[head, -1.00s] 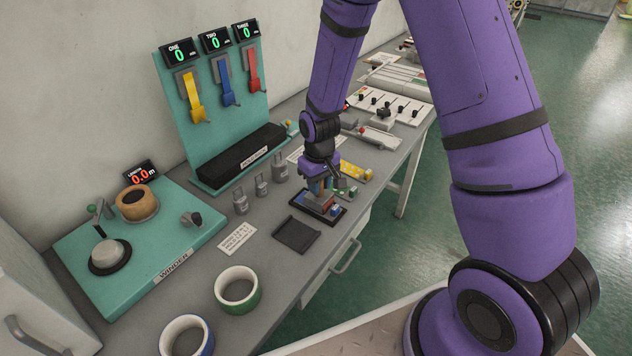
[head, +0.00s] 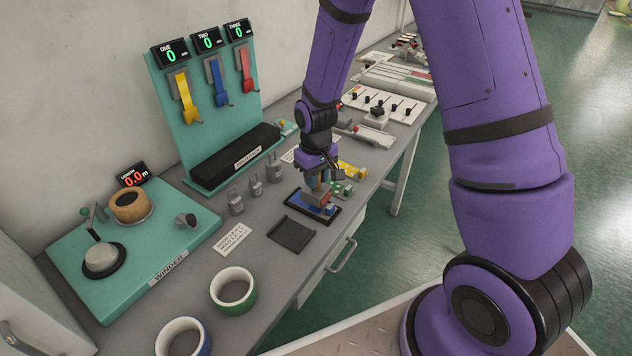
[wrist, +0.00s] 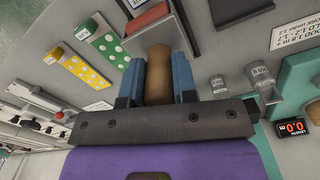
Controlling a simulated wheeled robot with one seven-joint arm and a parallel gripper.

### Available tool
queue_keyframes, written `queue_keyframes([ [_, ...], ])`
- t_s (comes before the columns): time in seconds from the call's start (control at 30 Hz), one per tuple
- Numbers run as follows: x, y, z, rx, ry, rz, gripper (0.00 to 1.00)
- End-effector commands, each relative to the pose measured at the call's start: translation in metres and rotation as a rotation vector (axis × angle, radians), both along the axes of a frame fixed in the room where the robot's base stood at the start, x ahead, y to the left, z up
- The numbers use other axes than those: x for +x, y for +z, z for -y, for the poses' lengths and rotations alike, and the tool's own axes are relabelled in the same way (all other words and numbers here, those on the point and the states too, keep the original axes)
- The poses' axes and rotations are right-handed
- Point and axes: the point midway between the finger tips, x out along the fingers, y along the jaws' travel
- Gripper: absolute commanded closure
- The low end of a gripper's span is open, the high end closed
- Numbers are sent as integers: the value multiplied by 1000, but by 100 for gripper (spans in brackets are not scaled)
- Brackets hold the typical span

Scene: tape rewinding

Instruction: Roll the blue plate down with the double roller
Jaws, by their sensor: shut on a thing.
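The blue plate (head: 304,204) lies in a dark tray near the front edge of the bench. My gripper (head: 318,181) points down over it. In the wrist view my gripper (wrist: 157,80) has its two blue fingers closed on the brown cylindrical handle of the double roller (wrist: 158,72). The roller's reddish head (wrist: 146,18) shows beyond the handle. In the head view the roller (head: 316,197) stands over the plate and hides its middle. I cannot tell whether it presses on the plate.
A dark flat pad (head: 291,234) lies left of the tray, and several grey weights (head: 255,184) stand behind. Dotted green (wrist: 106,42) and yellow (wrist: 77,69) blocks are close beside the gripper. A teal winder (head: 140,270) and tape rolls (head: 232,290) are farther left.

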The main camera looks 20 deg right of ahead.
Motion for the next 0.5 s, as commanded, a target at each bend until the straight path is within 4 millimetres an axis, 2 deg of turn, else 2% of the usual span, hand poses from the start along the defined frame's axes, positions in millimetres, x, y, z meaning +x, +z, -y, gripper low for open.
queue_keyframes([
  [0.5, 1, 31, 0, 1, 0, 2, 100],
])
